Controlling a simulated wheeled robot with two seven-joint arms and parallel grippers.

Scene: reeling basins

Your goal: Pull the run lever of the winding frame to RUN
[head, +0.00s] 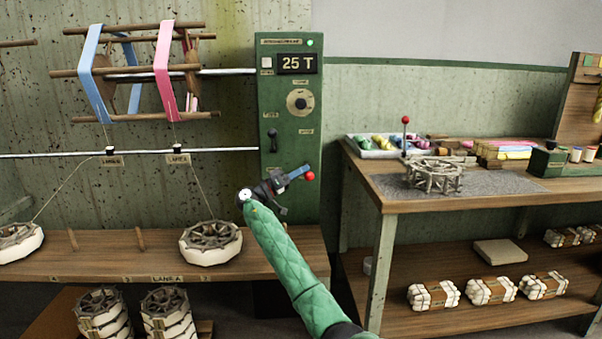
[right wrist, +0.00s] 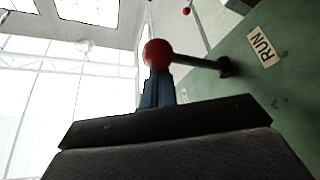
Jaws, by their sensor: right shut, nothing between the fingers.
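The run lever has a red ball knob (head: 310,176) on the lower part of the green control panel (head: 286,148) of the winding frame. In the right wrist view the red knob (right wrist: 157,53) sits on a grey rod (right wrist: 200,62) that stands out from the panel. A RUN label (right wrist: 263,47) is beside the rod's base. My right gripper (head: 306,170), with blue fingers, is shut and empty. Its fingertips are right at the knob; I cannot tell whether they touch it. The fingers partly hide behind the knob in the wrist view. My left gripper is not in view.
The panel has a 25 T display (head: 297,64), a lit green lamp (head: 310,42), a dial (head: 300,101) and a black switch (head: 272,139). Blue and pink skeins hang on the reel at left. A wooden bench (head: 120,262) holds basins; a worktable (head: 460,203) stands at right.

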